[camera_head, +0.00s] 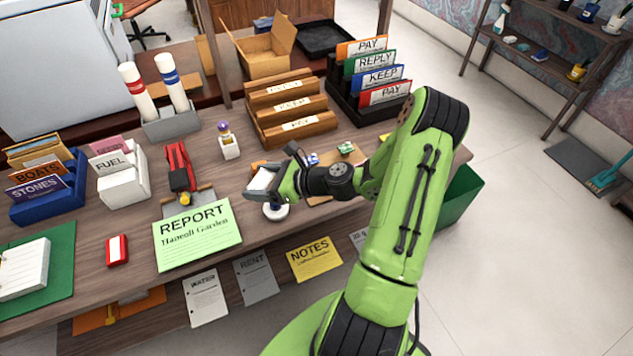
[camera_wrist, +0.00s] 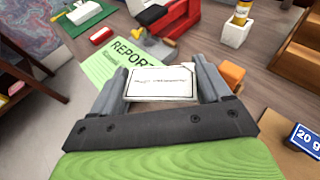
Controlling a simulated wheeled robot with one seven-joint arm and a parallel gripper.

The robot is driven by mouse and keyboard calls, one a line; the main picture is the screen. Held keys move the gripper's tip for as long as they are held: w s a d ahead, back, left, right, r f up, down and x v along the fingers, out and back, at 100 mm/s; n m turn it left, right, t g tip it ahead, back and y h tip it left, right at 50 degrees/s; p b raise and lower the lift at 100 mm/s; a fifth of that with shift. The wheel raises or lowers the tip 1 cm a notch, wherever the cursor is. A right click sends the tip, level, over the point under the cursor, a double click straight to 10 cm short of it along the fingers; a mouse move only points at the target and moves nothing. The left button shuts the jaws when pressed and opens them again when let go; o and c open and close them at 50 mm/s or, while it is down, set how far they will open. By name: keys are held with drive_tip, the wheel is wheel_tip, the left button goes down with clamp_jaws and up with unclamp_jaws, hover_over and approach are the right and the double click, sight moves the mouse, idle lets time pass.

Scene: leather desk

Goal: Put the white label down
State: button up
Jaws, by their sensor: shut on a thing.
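The white label (camera_wrist: 161,83) is held between the two fingers of my gripper (camera_wrist: 162,88) in the wrist view. It has a dark border and a line of small print that I cannot read. In the head view my gripper (camera_head: 262,190) is above the desk near its front edge, to the right of the green REPORT sheet (camera_head: 197,240). The label (camera_head: 261,181) shows there as a small white patch at the fingers. A round white object (camera_head: 276,211) is just below the gripper, partly hidden by it.
A red stapler-like tool (camera_head: 180,168) and a small white holder (camera_head: 229,147) stand behind the gripper. Wooden trays (camera_head: 290,105) and a black file rack (camera_head: 372,97) stand farther back. A red-and-white block (camera_head: 117,250) lies left of the REPORT sheet. Papers hang below the desk's front edge.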

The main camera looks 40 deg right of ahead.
drive_tip(key=s+d+m+t+h+b, duration=0.1)
drive_tip(key=d+m+h, duration=0.1)
drive_tip(key=d, duration=0.3)
drive_tip(key=s+d+f+m+h+b, duration=0.1)
drive_tip(key=d+m+h+b, duration=0.1)
drive_tip(key=d, duration=0.4)
drive_tip(key=s+d+m+t+h+b, duration=0.1)
drive_tip(key=d+m+h, duration=0.2)
drive_tip(key=d+h, duration=0.1)
drive_tip(key=shift+d+f+t+h+b, duration=0.15)
drive_tip(key=shift+d+h+b, duration=0.05)
drive_tip(key=shift+d, duration=0.25)
drive_tip(key=shift+d+f+t+h+b, duration=0.15)
drive_tip(key=shift+d+h+b, duration=0.05)
drive_tip(key=shift+d, duration=0.25)
drive_tip(key=shift+m, duration=0.3)
wheel_tip(320, 180, down, 9)
drive_tip(key=b, duration=0.4)
drive_tip(key=shift+d+f, duration=0.15)
drive_tip(key=shift+f, duration=0.2)
drive_tip(key=o, duration=1)
drive_tip(key=shift+c, duration=0.2)
drive_tip(key=shift+b, duration=0.5)
